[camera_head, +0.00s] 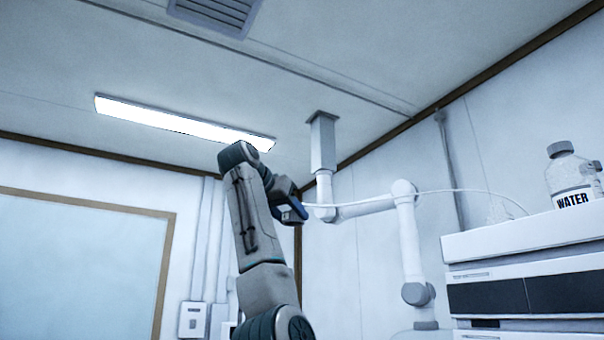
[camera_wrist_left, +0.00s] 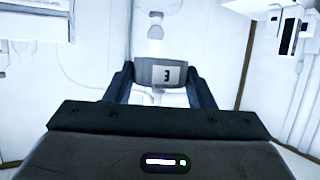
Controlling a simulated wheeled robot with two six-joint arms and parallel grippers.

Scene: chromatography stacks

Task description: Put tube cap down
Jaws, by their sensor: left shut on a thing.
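My left gripper (camera_head: 294,209) is raised high in the head view, in front of the back corner of the room. In the left wrist view its two dark fingers are shut on the tube cap (camera_wrist_left: 160,75), a grey block with a white label reading "3". In the head view the cap is hard to make out at the gripper. A thin white tube (camera_head: 455,190) runs from the gripper to the right, towards the top of the instrument stack. My right gripper is in neither view.
The white instrument stack (camera_head: 520,238) stands at the right, with a bottle labelled WATER (camera_head: 571,180) on top. A white jointed extraction arm (camera_head: 408,240) hangs from the ceiling just behind and right of my gripper. A wall box (camera_head: 193,320) is at lower left.

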